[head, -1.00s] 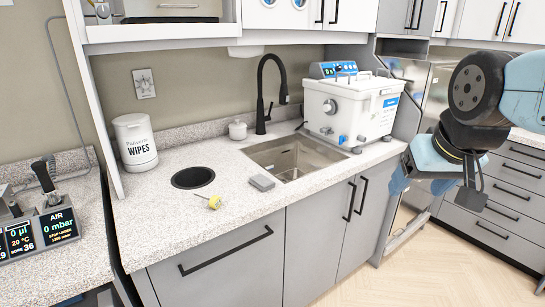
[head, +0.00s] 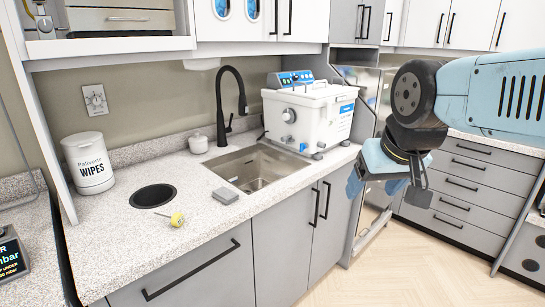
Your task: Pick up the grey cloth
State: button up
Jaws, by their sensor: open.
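A small grey block-like item (head: 226,195), which looks like the folded grey cloth, lies on the speckled counter (head: 140,240) just in front of the sink's left corner. My gripper (head: 388,192) hangs at the right, over the floor in front of the counter and well to the right of the grey item. It holds nothing that I can see. Its fingers are partly hidden by the wrist, so their gap is hard to make out.
A small yellow-ended tool (head: 176,218) lies left of the grey item, near a round black hole (head: 153,196). A sink (head: 250,168), black faucet (head: 230,105), wipes tub (head: 88,163) and white bath unit (head: 308,115) stand behind. The floor (head: 440,265) at right is clear.

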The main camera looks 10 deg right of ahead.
aim_at(226, 195)
jog(key=u, duration=0.65)
jog(key=k, duration=0.7)
jog(key=u, duration=0.8)
jog(key=k, duration=0.65)
jog(key=u, duration=0.65)
jog(key=i, duration=0.8)
jog(key=z, duration=0.35)
jog(key=i, duration=0.95)
jog(key=z, duration=1)
jog(key=i, duration=0.65)
jog(key=z, duration=0.4)
jog(key=k, duration=0.2)
jog(key=z, duration=0.15)
